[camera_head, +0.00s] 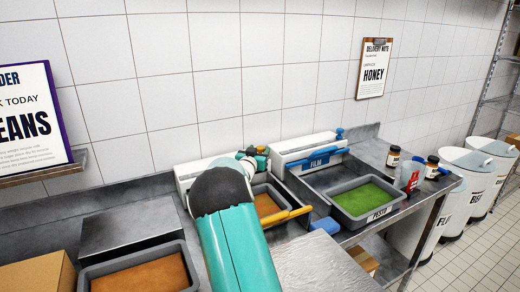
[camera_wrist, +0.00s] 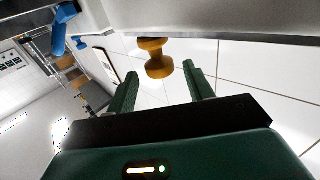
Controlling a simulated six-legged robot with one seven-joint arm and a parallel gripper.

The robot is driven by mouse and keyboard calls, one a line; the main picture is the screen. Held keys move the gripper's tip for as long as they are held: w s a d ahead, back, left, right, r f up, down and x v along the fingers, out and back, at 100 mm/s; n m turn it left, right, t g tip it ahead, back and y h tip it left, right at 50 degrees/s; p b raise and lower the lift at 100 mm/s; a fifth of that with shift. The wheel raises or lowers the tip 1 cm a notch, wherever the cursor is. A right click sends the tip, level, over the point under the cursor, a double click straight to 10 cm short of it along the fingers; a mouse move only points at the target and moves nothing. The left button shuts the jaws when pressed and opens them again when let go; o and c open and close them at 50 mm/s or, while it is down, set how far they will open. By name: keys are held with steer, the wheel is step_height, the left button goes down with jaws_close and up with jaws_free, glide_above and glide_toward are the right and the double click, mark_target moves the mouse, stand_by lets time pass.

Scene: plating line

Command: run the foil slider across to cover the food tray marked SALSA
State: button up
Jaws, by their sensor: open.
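My gripper (camera_wrist: 160,70) is open in the wrist view, its two green fingers apart. A yellow-orange knob (camera_wrist: 154,58) stands between and just beyond the fingertips, not clamped. In the head view my gripper (camera_head: 254,157) is small, at the back above a white dispenser (camera_head: 188,170) that my arm partly hides. A yellow bar (camera_head: 286,215) lies across the front of a tray of brown-orange food (camera_head: 266,204) there. My arm covers the left part of this tray. No FOIL or SALSA lettering is readable.
Another orange-brown food tray (camera_head: 140,275) is at front left. Jars (camera_head: 393,156) and white bins (camera_head: 455,175) stand at right.

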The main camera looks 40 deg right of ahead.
steer(key=shift+x, duration=1.45)
jaws_close()
steer(key=w+a, duration=0.3)
steer(key=a, duration=0.6)
steer(key=w+a, duration=0.3)
steer(key=a, duration=0.6)
steer(key=w+a, duration=0.2)
steer(key=a, duration=0.7)
steer(key=shift+w+a, duration=0.25)
steer(key=shift+w, duration=0.15)
jaws_free()
